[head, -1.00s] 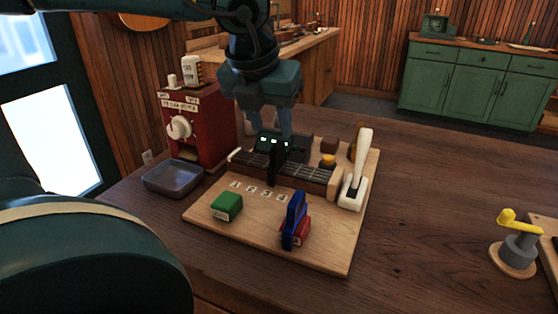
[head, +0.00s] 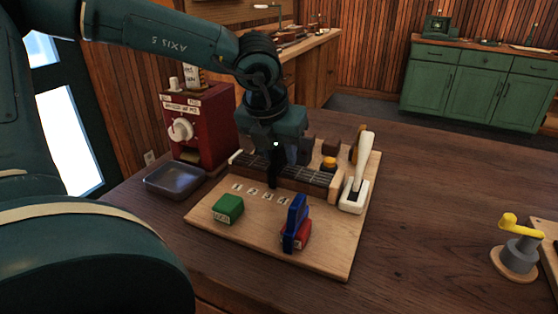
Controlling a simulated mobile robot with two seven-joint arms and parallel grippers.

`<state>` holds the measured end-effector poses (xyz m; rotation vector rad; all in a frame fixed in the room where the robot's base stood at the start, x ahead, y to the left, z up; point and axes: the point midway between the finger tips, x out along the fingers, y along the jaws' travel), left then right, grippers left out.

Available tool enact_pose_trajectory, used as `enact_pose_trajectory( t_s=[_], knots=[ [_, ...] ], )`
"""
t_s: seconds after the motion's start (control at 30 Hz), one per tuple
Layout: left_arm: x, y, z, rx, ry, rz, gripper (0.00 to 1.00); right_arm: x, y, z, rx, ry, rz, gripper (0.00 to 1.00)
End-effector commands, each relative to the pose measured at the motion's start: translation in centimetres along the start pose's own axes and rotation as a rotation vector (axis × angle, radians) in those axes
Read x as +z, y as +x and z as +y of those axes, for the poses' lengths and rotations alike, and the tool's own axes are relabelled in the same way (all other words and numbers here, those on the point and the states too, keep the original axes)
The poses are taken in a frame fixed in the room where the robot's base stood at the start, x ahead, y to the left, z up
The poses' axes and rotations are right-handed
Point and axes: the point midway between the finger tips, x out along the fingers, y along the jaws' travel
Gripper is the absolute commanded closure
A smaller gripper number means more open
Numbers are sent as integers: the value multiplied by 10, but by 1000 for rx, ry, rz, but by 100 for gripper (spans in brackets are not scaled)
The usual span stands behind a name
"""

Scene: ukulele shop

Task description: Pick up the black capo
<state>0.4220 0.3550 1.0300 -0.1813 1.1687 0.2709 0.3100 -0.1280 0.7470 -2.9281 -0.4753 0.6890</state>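The black capo (head: 273,177) stands on the dark fretboard (head: 308,176), near its middle, on a light wooden board. Its upper part is hidden by my gripper. My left gripper (head: 277,153) is directly above and behind the capo, pointing down, close to it. Its fingers are mostly hidden behind the capo and merge with the dark display box, so I cannot tell whether they touch it. My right gripper is not in view.
On the wooden board (head: 322,257) are a green block (head: 228,208), a blue clamp (head: 296,221) on a red block (head: 302,236), and a white lever (head: 362,160). A grey tray (head: 174,181) and a red machine (head: 208,135) stand left.

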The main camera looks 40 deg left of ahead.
Motion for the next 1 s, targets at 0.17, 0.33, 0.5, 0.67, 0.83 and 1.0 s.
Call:
enact_pose_trajectory(
  t_s=[0.17, 0.33, 0.5, 0.67, 0.83, 1.0],
  knots=[
    [0, 0, 0, 0, 0, 0, 81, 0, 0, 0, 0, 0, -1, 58],
    [0, 0, 0, 0, 0, 0, 95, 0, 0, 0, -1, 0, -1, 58],
    [0, 0, 0, 0, 0, 0, 100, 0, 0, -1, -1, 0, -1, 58],
    [0, -1, 0, -1, 0, 0, 100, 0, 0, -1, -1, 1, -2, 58],
    [4, -9, 0, -1, -2, -4, 100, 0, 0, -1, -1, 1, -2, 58],
    [17, -38, 0, -1, -2, -8, 100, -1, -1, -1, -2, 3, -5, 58]
  ],
)
